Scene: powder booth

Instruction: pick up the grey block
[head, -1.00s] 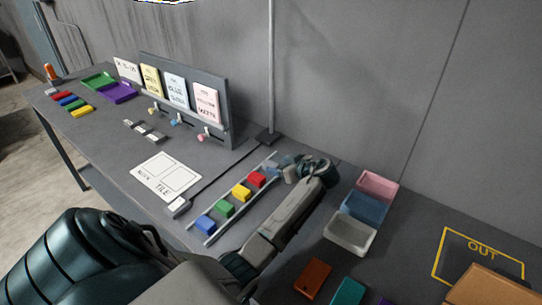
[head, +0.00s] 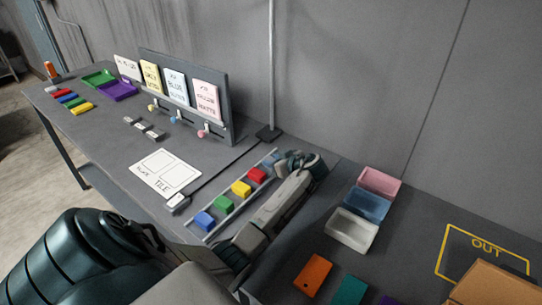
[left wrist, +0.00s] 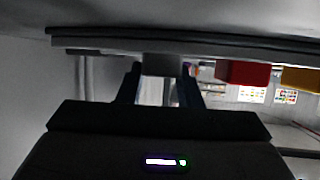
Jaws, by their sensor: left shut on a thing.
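My left gripper (head: 276,161) is at the far end of the rack (head: 228,216), just beyond the red block (head: 257,174). In the left wrist view its fingers (left wrist: 162,90) are shut on the grey block (left wrist: 162,65), one on each side. That view looks upside down. The grey block lies close to the grey surface there; I cannot tell whether it touches. In the head view the gripper hides the grey block. My right gripper is not in view.
Yellow (head: 241,188), green (head: 223,204) and blue (head: 204,221) blocks stand in the rack nearer me. Pink (head: 379,181), blue (head: 367,204) and white (head: 352,230) bins stand to the right. A cardboard box (head: 492,286) is at lower right. A thin post (head: 271,70) rises behind the gripper.

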